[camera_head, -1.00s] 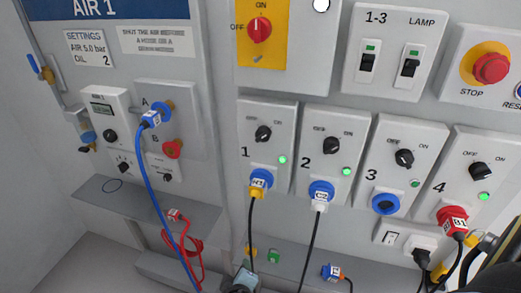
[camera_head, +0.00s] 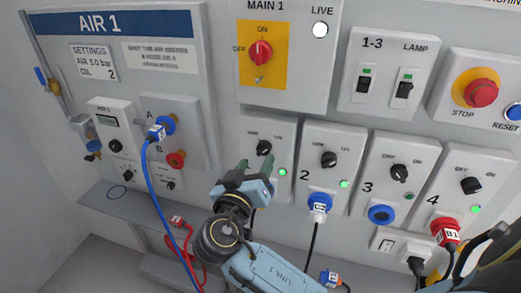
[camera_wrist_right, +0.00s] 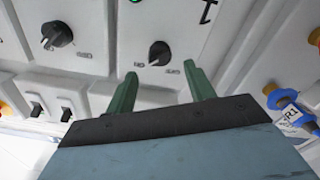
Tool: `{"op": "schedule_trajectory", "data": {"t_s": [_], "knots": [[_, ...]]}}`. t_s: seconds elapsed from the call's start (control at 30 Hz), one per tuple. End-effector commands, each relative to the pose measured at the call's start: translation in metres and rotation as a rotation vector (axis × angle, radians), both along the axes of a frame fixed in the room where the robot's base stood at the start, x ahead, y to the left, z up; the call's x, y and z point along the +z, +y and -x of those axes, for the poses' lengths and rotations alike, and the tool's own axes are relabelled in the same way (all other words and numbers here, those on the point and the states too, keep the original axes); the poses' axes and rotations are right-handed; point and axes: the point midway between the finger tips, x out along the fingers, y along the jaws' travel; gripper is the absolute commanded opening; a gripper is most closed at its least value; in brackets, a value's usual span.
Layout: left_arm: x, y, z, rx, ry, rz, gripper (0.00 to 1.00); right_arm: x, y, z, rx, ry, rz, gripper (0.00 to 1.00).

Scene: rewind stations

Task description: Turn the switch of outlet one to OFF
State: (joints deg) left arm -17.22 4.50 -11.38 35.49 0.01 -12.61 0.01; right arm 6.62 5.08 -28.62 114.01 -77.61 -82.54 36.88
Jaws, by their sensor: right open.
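The outlet one switch (camera_head: 264,148) is a black knob on a light grey panel, with a lit green lamp (camera_head: 283,172) at its lower right. It also shows, upside down, in the right wrist view (camera_wrist_right: 159,54), where its white mark seems to point toward the ON side. My right gripper (camera_head: 256,166) is open and empty, just below and in front of this knob. In the wrist view its green fingers (camera_wrist_right: 161,72) straddle the knob's line, apart from it. The gripper hides outlet one's number and plug in the head view. My left gripper is not in view.
The outlet two knob (camera_head: 329,159) is close on the right, with a blue plug (camera_head: 320,205) below it. A blue hose (camera_head: 150,180) hangs from the air panel on the left. The red stop button (camera_head: 481,93) is at the upper right.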

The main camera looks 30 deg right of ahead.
Motion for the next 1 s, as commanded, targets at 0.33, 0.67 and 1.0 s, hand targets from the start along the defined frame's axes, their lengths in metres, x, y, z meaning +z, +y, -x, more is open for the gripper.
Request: {"op": "schedule_trajectory", "data": {"t_s": [0.33, 0.67, 1.0], "knots": [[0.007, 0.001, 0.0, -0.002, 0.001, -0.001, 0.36, 0.0, -0.036, -0.031, 0.001, 0.001, 0.002, 0.54], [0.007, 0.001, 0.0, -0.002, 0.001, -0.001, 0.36, -0.001, -0.038, -0.033, 0.002, 0.001, 0.0, 0.54], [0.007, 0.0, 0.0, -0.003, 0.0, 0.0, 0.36, -0.001, -0.038, -0.033, 0.002, 0.002, 0.001, 0.12]]}}
